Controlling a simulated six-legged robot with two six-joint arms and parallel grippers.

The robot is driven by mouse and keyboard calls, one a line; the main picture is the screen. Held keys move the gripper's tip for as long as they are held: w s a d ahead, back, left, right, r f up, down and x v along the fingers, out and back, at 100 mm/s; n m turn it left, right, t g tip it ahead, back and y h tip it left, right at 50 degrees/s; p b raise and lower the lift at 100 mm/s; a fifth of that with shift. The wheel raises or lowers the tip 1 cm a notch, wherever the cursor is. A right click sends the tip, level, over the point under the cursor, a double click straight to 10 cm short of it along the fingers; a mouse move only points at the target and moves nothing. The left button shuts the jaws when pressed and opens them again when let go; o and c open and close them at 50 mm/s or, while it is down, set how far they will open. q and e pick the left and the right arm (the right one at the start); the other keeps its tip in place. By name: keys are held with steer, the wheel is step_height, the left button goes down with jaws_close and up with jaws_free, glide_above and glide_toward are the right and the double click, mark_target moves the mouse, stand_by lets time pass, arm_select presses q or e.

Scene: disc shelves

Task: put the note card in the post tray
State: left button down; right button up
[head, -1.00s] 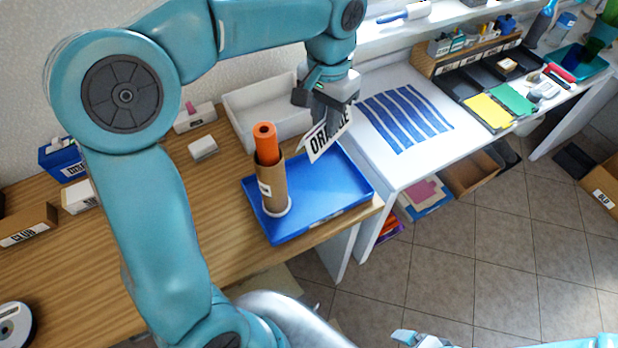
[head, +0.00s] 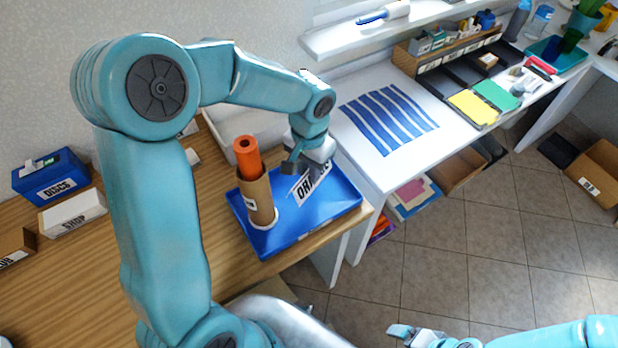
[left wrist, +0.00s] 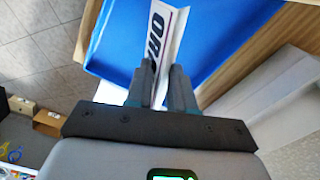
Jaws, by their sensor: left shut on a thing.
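The note card (head: 309,187) is white with black lettering that starts "OR". My left gripper (head: 297,168) is shut on its upper edge and covers part of the lettering. The card stands tilted over the middle of the blue tray (head: 333,207), low and close to its floor; I cannot tell whether it touches. In the left wrist view the card (left wrist: 156,40) lies between the two fingers (left wrist: 160,82), with the blue tray (left wrist: 112,30) beneath. My right gripper (head: 408,333) is at the bottom of the head view, away from the table, its jaws unclear.
A cardboard tube (head: 258,198) with an orange roll (head: 246,157) in it stands upright at the tray's left side, close to my left gripper. A pale bin (head: 226,133) stands behind. A white table (head: 362,168) with a blue-striped sheet adjoins on the right.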

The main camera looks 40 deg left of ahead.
arm_select(q)
step_height(320, 180, down, 4)
steer(key=shift+f, duration=0.25)
steer(key=shift+w+f, duration=0.1)
steer(key=shift+f, duration=0.05)
steer(key=c, duration=1)
jaws_free()
steer(key=shift+f, duration=0.1)
steer(key=shift+o, duration=0.2)
step_height(320, 180, up, 12)
steer(key=shift+r, duration=0.2)
